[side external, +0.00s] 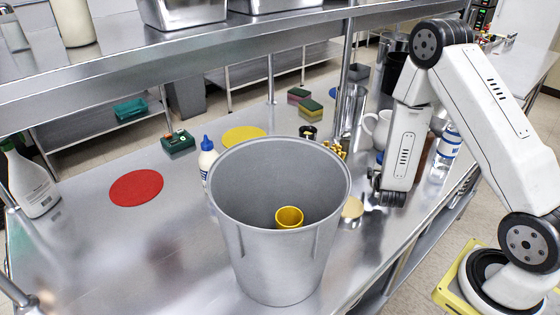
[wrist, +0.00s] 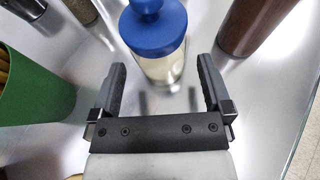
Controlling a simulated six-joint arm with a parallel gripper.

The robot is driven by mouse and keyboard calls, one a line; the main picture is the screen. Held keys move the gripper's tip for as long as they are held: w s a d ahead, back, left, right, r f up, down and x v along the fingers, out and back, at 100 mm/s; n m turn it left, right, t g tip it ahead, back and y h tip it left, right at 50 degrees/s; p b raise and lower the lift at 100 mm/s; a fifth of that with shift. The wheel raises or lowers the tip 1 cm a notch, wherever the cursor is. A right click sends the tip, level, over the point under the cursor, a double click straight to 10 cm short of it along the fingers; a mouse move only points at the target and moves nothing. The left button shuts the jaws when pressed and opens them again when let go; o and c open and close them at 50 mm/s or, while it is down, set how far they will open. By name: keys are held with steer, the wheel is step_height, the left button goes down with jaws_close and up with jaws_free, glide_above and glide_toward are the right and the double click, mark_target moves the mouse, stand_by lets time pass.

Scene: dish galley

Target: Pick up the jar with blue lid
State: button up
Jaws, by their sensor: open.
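The jar with blue lid (wrist: 158,32) stands upright on the steel counter in the wrist view, top centre. Its lid is blue with a round knob, and its body is clear with pale contents. My gripper (wrist: 161,72) is open and empty, its two fingers apart, pointing toward the jar. The jar's lower part shows just ahead of and between the fingertips; I cannot tell whether they touch it. In the side external view my gripper (side external: 388,197) is low at the counter's right side, and the jar is mostly hidden by my arm there.
A green container (wrist: 35,92) stands left of my fingers, and a brown jar (wrist: 252,28) stands close on the right. A large grey bin (side external: 280,255) with a yellow cup (side external: 289,217) inside fills the front. A white pitcher (side external: 377,128) and water bottle (side external: 447,146) are near my arm.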

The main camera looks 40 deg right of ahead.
steer(key=shift+x, duration=1.5)
jaws_close()
